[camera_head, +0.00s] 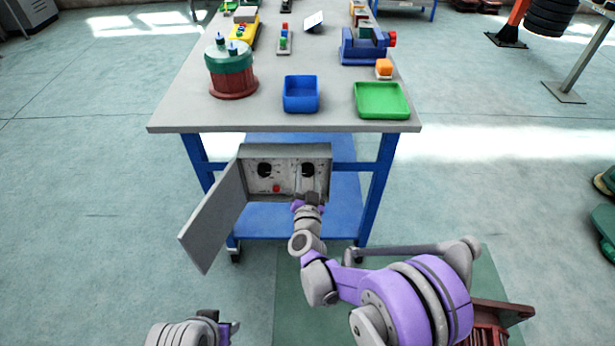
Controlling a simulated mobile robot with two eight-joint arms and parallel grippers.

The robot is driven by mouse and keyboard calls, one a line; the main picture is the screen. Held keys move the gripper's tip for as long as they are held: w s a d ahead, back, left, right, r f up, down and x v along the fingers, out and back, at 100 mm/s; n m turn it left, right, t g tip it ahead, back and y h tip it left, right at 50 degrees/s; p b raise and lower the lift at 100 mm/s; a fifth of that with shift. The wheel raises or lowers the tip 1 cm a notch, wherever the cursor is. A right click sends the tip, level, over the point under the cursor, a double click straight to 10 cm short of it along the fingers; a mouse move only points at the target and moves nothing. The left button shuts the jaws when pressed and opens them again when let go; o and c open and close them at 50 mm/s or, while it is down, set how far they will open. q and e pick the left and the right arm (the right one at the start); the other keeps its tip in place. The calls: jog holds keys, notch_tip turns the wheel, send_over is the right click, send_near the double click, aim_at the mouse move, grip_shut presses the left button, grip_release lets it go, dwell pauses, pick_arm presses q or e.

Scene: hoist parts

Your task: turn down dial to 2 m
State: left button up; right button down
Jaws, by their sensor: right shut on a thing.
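A grey control box (285,151) with its door (216,218) swung open to the left sits under the front of the table. Inside it are two dark round dials, a left one (264,170) and a right one (308,169), and a red button (276,188). My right gripper (308,194) reaches into the box just below the right dial. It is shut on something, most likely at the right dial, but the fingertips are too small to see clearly. My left gripper (228,330) is low at the bottom edge, away from the box; its jaws are not clear.
The table (200,115) holds a blue bin (301,94), a green tray (382,100), a red and green cylinder (231,70) and a blue vise (363,48). The open door stands left of my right arm. The floor at left is clear.

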jog(key=m, duration=0.5)
jog(key=shift+m, duration=0.3)
jog(key=m, duration=0.5)
jog(key=shift+m, duration=0.4)
jog(key=shift+c, duration=1.6)
grip_release()
jog(key=s+p, duration=0.1)
jog(key=s, duration=1)
jog(key=shift+w, duration=0.1)
